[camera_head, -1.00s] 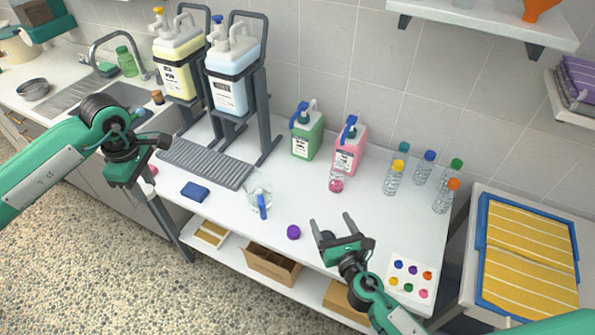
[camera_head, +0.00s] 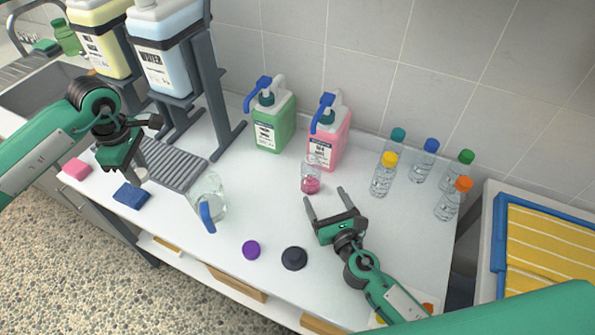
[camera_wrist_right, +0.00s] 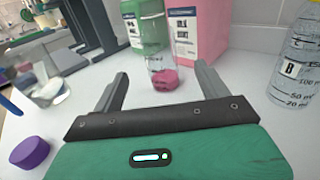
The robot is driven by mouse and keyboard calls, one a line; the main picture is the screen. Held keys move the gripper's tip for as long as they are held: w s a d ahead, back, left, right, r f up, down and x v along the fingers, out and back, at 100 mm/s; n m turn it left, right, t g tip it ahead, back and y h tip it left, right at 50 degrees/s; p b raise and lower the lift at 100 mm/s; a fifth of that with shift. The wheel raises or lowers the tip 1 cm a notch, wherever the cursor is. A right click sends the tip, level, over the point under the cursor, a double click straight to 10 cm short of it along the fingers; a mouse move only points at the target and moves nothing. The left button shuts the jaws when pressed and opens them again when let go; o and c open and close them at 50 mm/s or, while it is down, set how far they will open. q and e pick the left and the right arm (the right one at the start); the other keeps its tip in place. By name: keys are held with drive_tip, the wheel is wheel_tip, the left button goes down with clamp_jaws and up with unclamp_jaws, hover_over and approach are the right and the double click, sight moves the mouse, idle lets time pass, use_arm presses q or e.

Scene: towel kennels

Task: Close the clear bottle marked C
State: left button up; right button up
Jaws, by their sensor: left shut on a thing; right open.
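A small clear bottle (camera_head: 311,179) with pink liquid at its bottom stands uncapped in front of the pink jug. I cannot read a letter C on it. In the right wrist view the bottle (camera_wrist_right: 161,78) appears beyond and between the fingertips. My right gripper (camera_head: 325,196) is open and empty, close to the bottle on its near side. A purple cap (camera_head: 251,250) lies near the table's front edge, and it also shows in the right wrist view (camera_wrist_right: 30,152). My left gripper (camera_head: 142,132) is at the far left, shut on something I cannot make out.
A green jug (camera_head: 272,128) and the pink jug (camera_head: 328,143) stand behind. Several capped clear bottles, such as the yellow-capped one (camera_head: 382,180), stand at the right.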

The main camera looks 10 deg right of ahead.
sight(315, 179)
use_arm(q)
drive_tip(key=shift+s+a+r, duration=0.1)
drive_tip(key=shift+s, duration=0.05)
use_arm(e)
drive_tip(key=shift+s+r, duration=0.1)
drive_tip(key=shift+r, duration=0.05)
use_arm(q)
drive_tip(key=shift+r+p, duration=0.25)
drive_tip(key=shift+p, duration=0.1)
use_arm(e)
drive_tip(key=shift+w+a, duration=0.25)
drive_tip(key=shift+w, duration=0.9)
drive_tip(key=shift+w+a, duration=0.2)
drive_tip(key=shift+w, duration=0.9)
drive_tip(key=shift+w+a, duration=0.25)
drive_tip(key=shift+w, duration=0.9)
drive_tip(key=shift+w+a+r, duration=0.1)
drive_tip(key=shift+w+a, duration=0.05)
drive_tip(key=shift+w, duration=0.7)
drive_tip(key=shift+w+a, duration=0.2)
drive_tip(key=shift+w, duration=0.65)
drive_tip(key=shift+w+a+r, duration=0.1)
drive_tip(key=shift+w+a, duration=0.05)
drive_tip(key=shift+w, duration=0.7)
use_arm(q)
drive_tip(key=shift+r, duration=0.1)
use_arm(e)
drive_tip(key=c, duration=1.1)
